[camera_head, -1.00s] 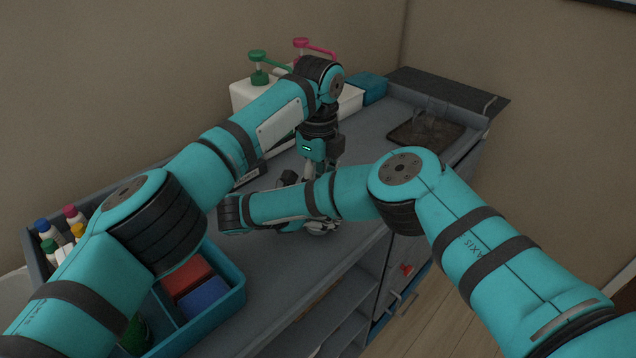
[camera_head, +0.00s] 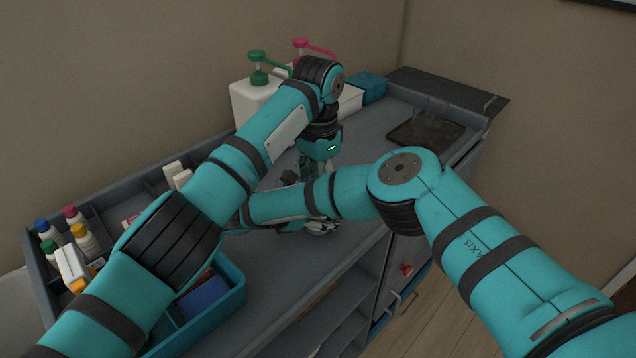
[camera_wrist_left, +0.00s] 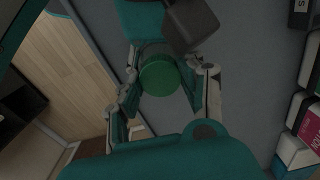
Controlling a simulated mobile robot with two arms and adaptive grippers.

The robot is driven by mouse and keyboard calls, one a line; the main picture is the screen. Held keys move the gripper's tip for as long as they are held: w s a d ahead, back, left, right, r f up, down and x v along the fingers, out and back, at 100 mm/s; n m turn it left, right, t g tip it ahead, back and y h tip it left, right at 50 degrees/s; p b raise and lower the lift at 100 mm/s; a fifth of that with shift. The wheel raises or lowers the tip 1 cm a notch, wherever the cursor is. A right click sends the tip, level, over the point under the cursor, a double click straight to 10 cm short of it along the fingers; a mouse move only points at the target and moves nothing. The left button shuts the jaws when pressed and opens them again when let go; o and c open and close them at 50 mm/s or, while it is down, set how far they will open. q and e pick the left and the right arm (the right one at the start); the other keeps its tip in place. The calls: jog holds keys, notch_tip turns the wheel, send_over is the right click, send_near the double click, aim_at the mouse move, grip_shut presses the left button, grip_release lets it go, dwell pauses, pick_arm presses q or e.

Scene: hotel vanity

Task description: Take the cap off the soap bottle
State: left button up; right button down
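A round green cap (camera_wrist_left: 158,76), seen from above in the left wrist view, appears to be the soap bottle's cap; the bottle body is hidden beneath it. My left gripper (camera_wrist_left: 172,88) has its fingers apart on either side of the cap, with a visible gap on the right side. In the head view my left gripper (camera_head: 312,172) points down over the counter. My right forearm crosses in front of it, and my right gripper is mostly hidden there. Whether the right gripper holds the bottle cannot be told.
A white dispenser with a green pump (camera_head: 258,75) and one with a pink pump (camera_head: 301,43) stand at the back, near a blue box (camera_head: 368,88). A grey organizer (camera_head: 105,205) with small bottles (camera_head: 84,240) and a teal bin (camera_head: 236,298) lie left. The counter's right is fairly clear.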

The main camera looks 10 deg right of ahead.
pick_arm(q)
jog(key=o, duration=0.4)
jog(key=shift+r, duration=2.3)
jog(key=shift+c, duration=0.2)
jog(key=m, duration=0.2)
jog(key=r+m, duration=0.1)
jog(key=m, duration=0.4)
jog(key=r+m, duration=0.1)
jog(key=m, duration=0.1)
jog(key=shift+d+m, duration=0.1)
jog(key=shift+m, duration=0.2)
jog(key=m, duration=0.3)
jog(key=shift+r+m, duration=0.35)
jog(key=shift+m, duration=0.05)
jog(key=m, duration=0.3)
jog(key=shift+r, duration=0.35)
jog(key=shift+f+m, duration=0.1)
jog(key=shift+m, duration=0.2)
jog(key=shift+f, duration=3.9)
